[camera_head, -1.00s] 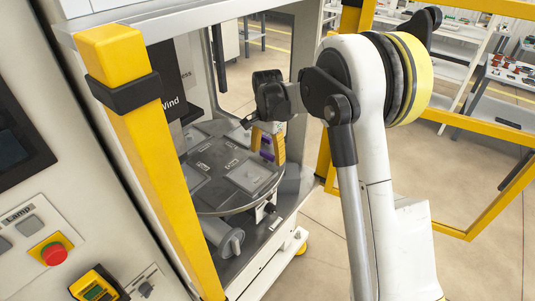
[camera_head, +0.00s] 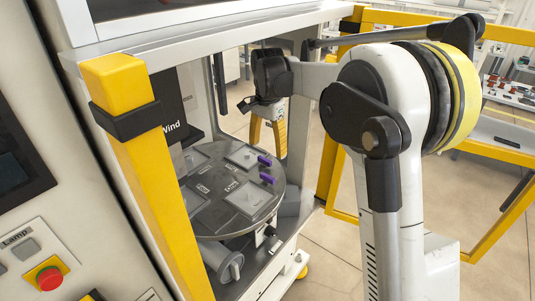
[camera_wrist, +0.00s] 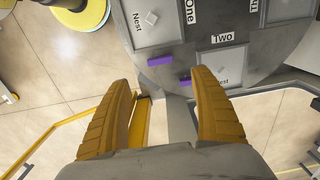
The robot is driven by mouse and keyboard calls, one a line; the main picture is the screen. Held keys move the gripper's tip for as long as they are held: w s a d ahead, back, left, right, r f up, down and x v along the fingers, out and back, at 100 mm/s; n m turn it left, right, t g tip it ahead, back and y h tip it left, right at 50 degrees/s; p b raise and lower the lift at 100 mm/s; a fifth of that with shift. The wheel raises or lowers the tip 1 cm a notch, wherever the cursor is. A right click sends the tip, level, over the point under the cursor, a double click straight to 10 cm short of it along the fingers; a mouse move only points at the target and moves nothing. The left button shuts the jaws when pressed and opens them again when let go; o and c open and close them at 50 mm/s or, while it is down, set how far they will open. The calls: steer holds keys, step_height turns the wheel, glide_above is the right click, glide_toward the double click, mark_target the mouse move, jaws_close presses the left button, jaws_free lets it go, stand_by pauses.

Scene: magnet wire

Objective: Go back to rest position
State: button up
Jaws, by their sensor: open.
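My gripper (camera_head: 268,146) is raised beside the outer edge of the grey round turntable (camera_head: 207,228), its yellow fingers pointing down. The fingers are apart and nothing is between them; they also show spread in the wrist view (camera_wrist: 163,79). Two small purple pieces lie on the turntable near its rim, one (camera_head: 265,160) farther back and one (camera_head: 267,178) nearer. The wrist view shows the same pieces ahead of my fingers, one (camera_wrist: 160,60) by a plate marked Nest and one (camera_wrist: 185,80) near the right fingertip. My arm is bent on the right.
A yellow post (camera_head: 145,170) stands in front of the machine opening at left. A panel with a red button (camera_head: 49,278) is at far left. A yellow-framed open door (camera_head: 488,155) stands behind my arm. Tiled floor (camera_head: 325,245) is clear beside the machine.

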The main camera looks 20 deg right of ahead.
steer(key=s+r+n+t+b, duration=0.1)
steer(key=s+r+n+t, duration=0.15)
steer(key=s, duration=0.55)
steer(key=s+r+n+t+b, duration=0.1)
steer(key=s+r+n, duration=0.15)
steer(key=s, duration=0.55)
steer(key=s+f+n+t+b, duration=0.2)
steer(key=s+f+n, duration=0.4)
steer(key=s, duration=0.7)
steer(key=shift+s+f+t, duration=0.35)
steer(key=shift+f+t, duration=0.5)
steer(key=shift+f, duration=0.05)
